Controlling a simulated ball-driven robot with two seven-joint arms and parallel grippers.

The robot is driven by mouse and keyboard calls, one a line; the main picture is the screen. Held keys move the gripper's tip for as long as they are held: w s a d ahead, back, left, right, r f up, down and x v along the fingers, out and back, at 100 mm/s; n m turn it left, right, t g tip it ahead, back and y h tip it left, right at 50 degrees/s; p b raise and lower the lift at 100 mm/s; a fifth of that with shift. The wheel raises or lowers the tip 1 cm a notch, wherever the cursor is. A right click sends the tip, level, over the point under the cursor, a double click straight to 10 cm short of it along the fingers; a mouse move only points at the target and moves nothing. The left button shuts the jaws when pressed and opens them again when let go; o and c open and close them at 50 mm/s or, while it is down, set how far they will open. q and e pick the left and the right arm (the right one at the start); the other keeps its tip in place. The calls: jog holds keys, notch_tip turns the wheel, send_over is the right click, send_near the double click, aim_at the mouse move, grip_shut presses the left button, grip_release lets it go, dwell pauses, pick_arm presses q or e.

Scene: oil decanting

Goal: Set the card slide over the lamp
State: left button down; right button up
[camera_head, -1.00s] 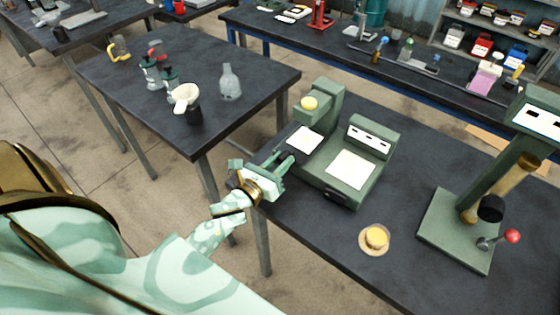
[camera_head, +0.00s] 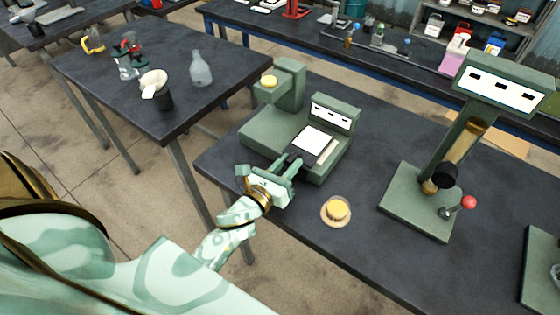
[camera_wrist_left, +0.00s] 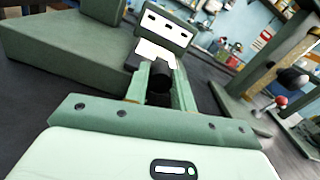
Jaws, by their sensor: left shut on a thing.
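My left gripper (camera_head: 292,167) is shut on the dark end of the card slide (camera_head: 312,140), a white square that reaches forward from the fingers. The slide is over the pale panel, apparently the lamp (camera_head: 327,152), on the right part of the green instrument (camera_head: 265,133). A narrow strip of the panel shows along the slide's right edge; I cannot tell whether they touch. In the left wrist view the slide's dark end (camera_wrist_left: 160,84) sits between the fingers, with the white part beyond. My right gripper is not in view.
A raised block with three dark slots (camera_head: 332,111) stands behind the panel, and a post with a yellow cap (camera_head: 269,82) at the left. A small yellow-topped dish (camera_head: 337,210) sits in front. A green stand with a red-knobbed lever (camera_head: 420,205) is to the right.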

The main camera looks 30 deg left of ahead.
pick_arm(q)
jog(key=shift+d, duration=0.65)
jog(key=shift+s, duration=0.1)
